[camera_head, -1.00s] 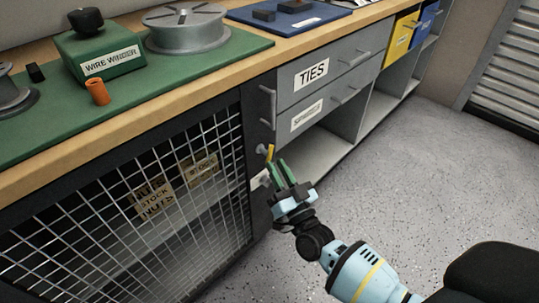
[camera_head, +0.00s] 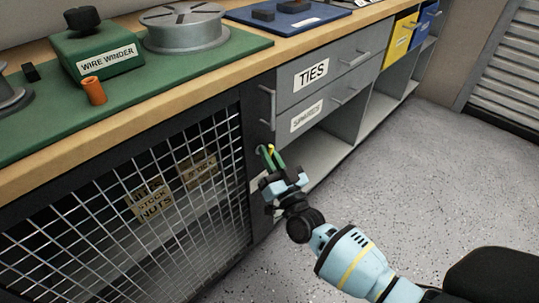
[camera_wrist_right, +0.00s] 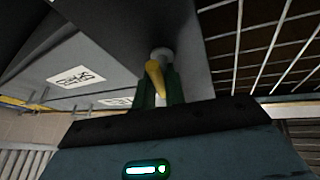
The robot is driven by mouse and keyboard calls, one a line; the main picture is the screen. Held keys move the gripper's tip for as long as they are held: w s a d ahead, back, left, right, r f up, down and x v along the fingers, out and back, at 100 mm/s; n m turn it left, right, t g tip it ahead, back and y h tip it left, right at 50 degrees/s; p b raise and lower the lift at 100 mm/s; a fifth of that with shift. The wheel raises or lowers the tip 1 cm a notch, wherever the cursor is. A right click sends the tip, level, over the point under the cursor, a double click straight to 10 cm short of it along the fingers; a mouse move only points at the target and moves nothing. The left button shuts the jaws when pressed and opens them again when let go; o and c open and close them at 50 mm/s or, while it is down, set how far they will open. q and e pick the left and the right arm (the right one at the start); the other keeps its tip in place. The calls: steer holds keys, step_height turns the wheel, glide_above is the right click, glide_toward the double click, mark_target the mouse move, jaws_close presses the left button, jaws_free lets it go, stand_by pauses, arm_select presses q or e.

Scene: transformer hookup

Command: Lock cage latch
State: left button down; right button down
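The cage latch is a small yellow lever (camera_head: 270,150) on a grey round pivot, on the dark post at the right edge of the wire mesh cage door (camera_head: 150,215). In the right wrist view the yellow lever (camera_wrist_right: 155,80) shows below its grey pivot (camera_wrist_right: 161,53). My right gripper (camera_head: 273,157) is at the latch, its green fingers on either side of the lever. The fingers (camera_wrist_right: 160,92) look apart, with the lever between them; a firm grip does not show. The lever's lower end is partly hidden. My left gripper is out of view.
The mesh door stands left of the latch, with stock boxes (camera_head: 152,202) behind it. Grey drawers (camera_head: 330,72) with bar handles and an open shelf (camera_head: 318,160) lie to the right. The wooden worktop (camera_head: 130,128) overhangs above. The floor (camera_head: 430,180) is clear.

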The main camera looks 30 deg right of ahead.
steer(key=shift+f+n+y, duration=0.1)
steer(key=shift+n+y, duration=0.5)
steer(key=shift+n, duration=0.4)
steer(key=shift+n+t+y+b, duration=0.3)
steer(key=shift+n+y+b, duration=0.35)
steer(key=shift+n, duration=0.75)
steer(key=c, duration=1.7)
jaws_free()
steer(key=shift+c, duration=0.2)
steer(key=shift+s, duration=0.15)
steer(key=p+v, duration=0.1)
steer(key=v, duration=0.6)
steer(key=shift+s, duration=0.3)
